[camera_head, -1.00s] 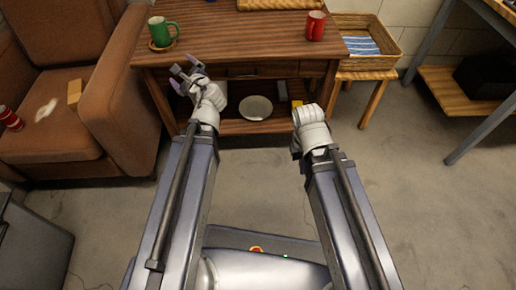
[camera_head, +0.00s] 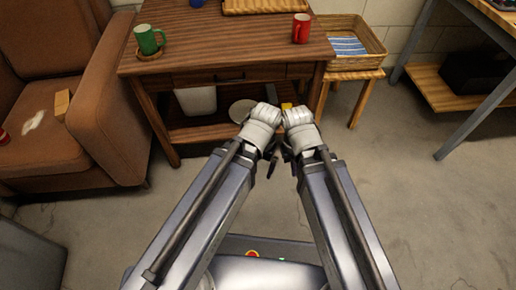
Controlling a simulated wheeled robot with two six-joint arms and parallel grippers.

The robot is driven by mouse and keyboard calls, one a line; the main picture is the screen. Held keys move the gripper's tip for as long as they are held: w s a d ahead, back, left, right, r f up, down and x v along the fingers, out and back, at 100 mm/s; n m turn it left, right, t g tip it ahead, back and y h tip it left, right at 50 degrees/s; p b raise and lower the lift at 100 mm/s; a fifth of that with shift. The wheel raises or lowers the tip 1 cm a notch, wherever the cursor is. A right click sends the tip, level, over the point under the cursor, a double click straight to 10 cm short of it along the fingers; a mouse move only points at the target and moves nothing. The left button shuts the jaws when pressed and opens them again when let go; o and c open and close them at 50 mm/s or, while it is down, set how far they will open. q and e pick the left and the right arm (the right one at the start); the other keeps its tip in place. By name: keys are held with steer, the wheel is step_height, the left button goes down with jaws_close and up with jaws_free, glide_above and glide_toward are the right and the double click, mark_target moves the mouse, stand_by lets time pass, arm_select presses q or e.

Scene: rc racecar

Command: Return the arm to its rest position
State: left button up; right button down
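My two arms come up from the bottom of the head view, with their wrists folded close together in front of the wooden table (camera_head: 225,52). My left gripper (camera_head: 272,163) points down below its white wrist, mostly hidden by it; only a dark part shows. My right gripper (camera_head: 287,152) is also tucked under its white wrist, beside the left one. The fingers of both are too hidden to tell open from shut. No held object shows at either.
A green mug (camera_head: 147,42) stands on a coaster at the table's left; a red mug (camera_head: 301,28) stands at its right. A brown armchair (camera_head: 105,115) is at left. A wicker basket (camera_head: 372,58) sits on a stool at right. The floor at right (camera_head: 400,190) is clear.

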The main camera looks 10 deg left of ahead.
step_height(320, 180, up, 41)
steer(key=p, duration=4)
steer(key=shift+p, duration=0.35)
steer(key=shift+f, duration=0.1)
